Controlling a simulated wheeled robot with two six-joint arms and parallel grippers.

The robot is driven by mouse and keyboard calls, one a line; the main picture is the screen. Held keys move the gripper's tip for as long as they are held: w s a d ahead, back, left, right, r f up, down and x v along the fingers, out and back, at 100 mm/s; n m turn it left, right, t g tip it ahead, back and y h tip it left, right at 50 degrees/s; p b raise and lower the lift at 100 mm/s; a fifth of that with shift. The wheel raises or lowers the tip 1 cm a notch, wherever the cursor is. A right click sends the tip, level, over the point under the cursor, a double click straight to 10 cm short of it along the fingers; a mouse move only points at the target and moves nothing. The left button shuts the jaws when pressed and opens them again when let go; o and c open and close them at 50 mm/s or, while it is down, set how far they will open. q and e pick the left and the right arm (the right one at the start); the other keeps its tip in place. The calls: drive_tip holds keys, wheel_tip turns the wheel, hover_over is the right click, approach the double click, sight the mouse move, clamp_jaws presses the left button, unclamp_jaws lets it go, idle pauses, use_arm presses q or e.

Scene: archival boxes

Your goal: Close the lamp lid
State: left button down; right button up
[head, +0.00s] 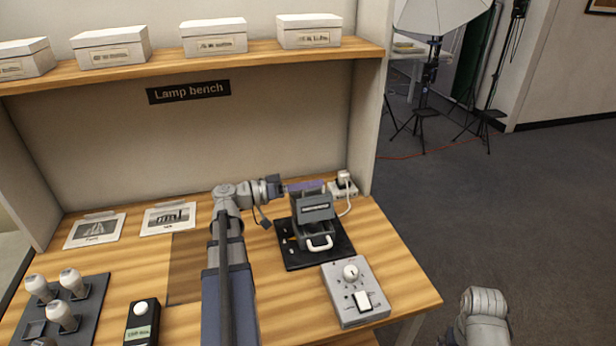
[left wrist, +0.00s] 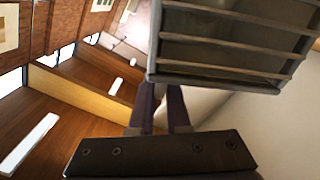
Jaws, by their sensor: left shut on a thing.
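The grey lamp (head: 315,234) stands on a black mat (head: 288,258) at the right of the bench, with a pale handle at its front. Its lid (head: 314,208) stands up at an angle above the body and carries a dark label. My left gripper (head: 306,186) is at the lid's upper back edge, with its purple fingers close together and shut on the lid. In the left wrist view the ribbed grey lid (left wrist: 225,50) fills the upper right, and the fingers (left wrist: 160,108) reach its lower edge; the exact contact is hidden. Only part of my right arm shows, at the lower right.
A grey control box (head: 352,291) with knob and switch stands in front of the lamp. A socket with a white plug (head: 345,183) and cable is behind it. Bulbs in a dark tray (head: 98,290) and a black tester (head: 142,322) stand left. The shelf (head: 250,53) overhangs the back.

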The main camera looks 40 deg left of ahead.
sight(317, 206)
use_arm(q)
drive_tip(key=s+d+f+m+b, duration=0.1)
drive_tip(key=s+d+f+m, duration=0.1)
drive_tip(key=d+m, duration=0.1)
drive_tip(key=shift+s+m+b, duration=0.2)
drive_tip(key=shift+m+b, duration=0.1)
drive_tip(key=shift+b, duration=0.05)
drive_tip(key=shift+s+d+f+b, duration=0.4)
drive_tip(key=shift+d+f, duration=0.05)
drive_tip(key=shift+d, duration=0.05)
drive_tip(key=shift+s+d+f, duration=0.1)
drive_tip(key=shift+d, duration=0.05)
drive_tip(key=c, duration=0.9)
unclamp_jaws()
drive_tip(key=shift+a, duration=0.2)
drive_tip(key=v, duration=0.7)
drive_tip(key=shift+s+a, duration=0.1)
drive_tip(key=shift+s, duration=0.2)
